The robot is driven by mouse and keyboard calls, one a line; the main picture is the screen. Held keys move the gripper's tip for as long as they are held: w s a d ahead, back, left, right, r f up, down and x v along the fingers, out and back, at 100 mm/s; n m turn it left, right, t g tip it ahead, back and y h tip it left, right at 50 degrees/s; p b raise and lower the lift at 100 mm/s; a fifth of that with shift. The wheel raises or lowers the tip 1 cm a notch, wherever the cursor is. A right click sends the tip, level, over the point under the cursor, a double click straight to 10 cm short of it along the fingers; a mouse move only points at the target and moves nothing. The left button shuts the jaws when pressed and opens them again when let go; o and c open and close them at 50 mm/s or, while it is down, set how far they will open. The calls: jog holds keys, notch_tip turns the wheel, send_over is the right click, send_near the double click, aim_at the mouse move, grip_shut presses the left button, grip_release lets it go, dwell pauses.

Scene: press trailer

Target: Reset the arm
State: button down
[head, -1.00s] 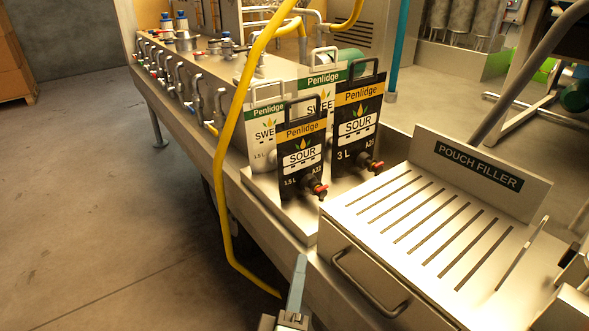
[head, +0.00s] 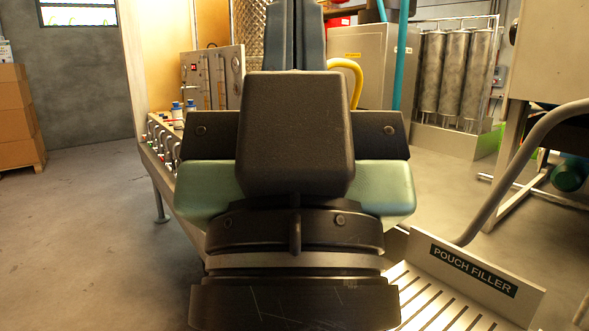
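My gripper (head: 295,30) fills the middle of the head view, held upright close in front of the camera.
The slotted pouch filler (head: 473,270) shows at lower right, partly behind my wrist. A metal bench with valves (head: 160,150) runs back at left. Stacked boxes (head: 18,115) stand at far left. Grey floor (head: 90,220) is open at left.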

notch_tip(320, 180, up, 18)
jog(key=p, duration=1.6)
jog(key=shift+r, duration=0.25)
